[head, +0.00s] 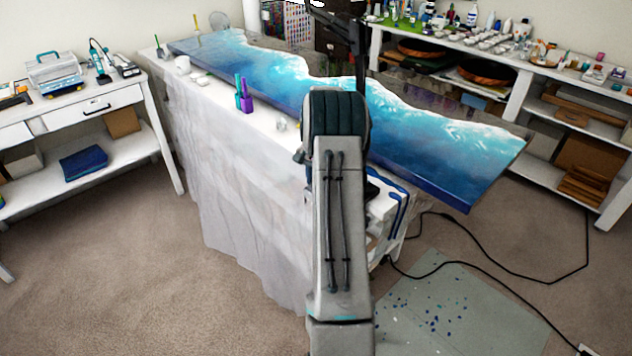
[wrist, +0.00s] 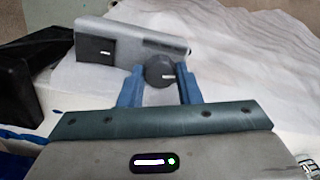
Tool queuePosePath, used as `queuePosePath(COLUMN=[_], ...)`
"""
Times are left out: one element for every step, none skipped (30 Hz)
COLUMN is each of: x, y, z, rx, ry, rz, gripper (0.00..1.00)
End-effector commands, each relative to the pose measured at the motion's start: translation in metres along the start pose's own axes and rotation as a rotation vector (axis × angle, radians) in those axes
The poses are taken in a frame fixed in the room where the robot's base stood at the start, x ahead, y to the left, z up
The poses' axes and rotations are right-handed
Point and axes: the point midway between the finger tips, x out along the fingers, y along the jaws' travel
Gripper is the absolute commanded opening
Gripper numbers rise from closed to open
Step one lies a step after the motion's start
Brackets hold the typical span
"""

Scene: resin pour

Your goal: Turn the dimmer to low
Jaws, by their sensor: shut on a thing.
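The dimmer is a round dark knob (wrist: 158,69) with a short pale mark near its right side, in the wrist view. It sits at the front of a grey box (wrist: 150,37), which also has a black square plate (wrist: 95,50) on its left part. My gripper (wrist: 159,76) has its two blue fingers on either side of the knob, shut on it. The mark points roughly to the right. In the head view my own arm hides the gripper, and I cannot make out the knob or box there.
A long table (head: 262,130) with a white cover bears a blue and white resin slab (head: 420,140). Black cables (head: 480,262) lie on the floor at right, beside a speckled mat (head: 440,310). Carpet at left is clear.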

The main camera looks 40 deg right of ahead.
Motion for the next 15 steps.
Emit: queuePosePath(x=[-0.0003, -0.0004, -0.0005, -0.0006, -0.0007, -0.0008, -0.0009, -0.0010, -0.0011, -0.0011, -0.0012, -0.0013, -0.0013, -0.0014, -0.0014], y=[-0.0006, -0.0007, -0.0007, -0.0007, -0.0007, -0.0007, -0.0007, -0.0007, -0.0007, -0.0007, -0.0007, -0.0006, -0.0006, -0.0006, -0.0005], z=[-0.0010, -0.0010, -0.0010, -0.0010, -0.0011, -0.0011, -0.0011, -0.0011, -0.0011, -0.0011, -0.0011, -0.0011, -0.0011, -0.0011, -0.0011], rx=[-0.043, -0.070, -0.105, -0.131, -0.156, -0.188, -0.211, -0.233, -0.261, -0.281, -0.300, -0.323, -0.340, -0.354, -0.374], ry=[0.004, 0.005, 0.005, 0.005, 0.005, 0.005, 0.005, 0.005, 0.005, 0.005, 0.005, 0.005, 0.005, 0.005, 0.004], rz=[-0.002, -0.002, -0.002, -0.003, -0.003, -0.003, -0.002, -0.002, -0.002, -0.002, -0.002, -0.002, -0.002, -0.002, -0.002], gripper=[0.08, 0.08, 0.08, 0.08, 0.08, 0.08, 0.08, 0.08, 0.08, 0.08, 0.08, 0.08, 0.08, 0.08, 0.08])
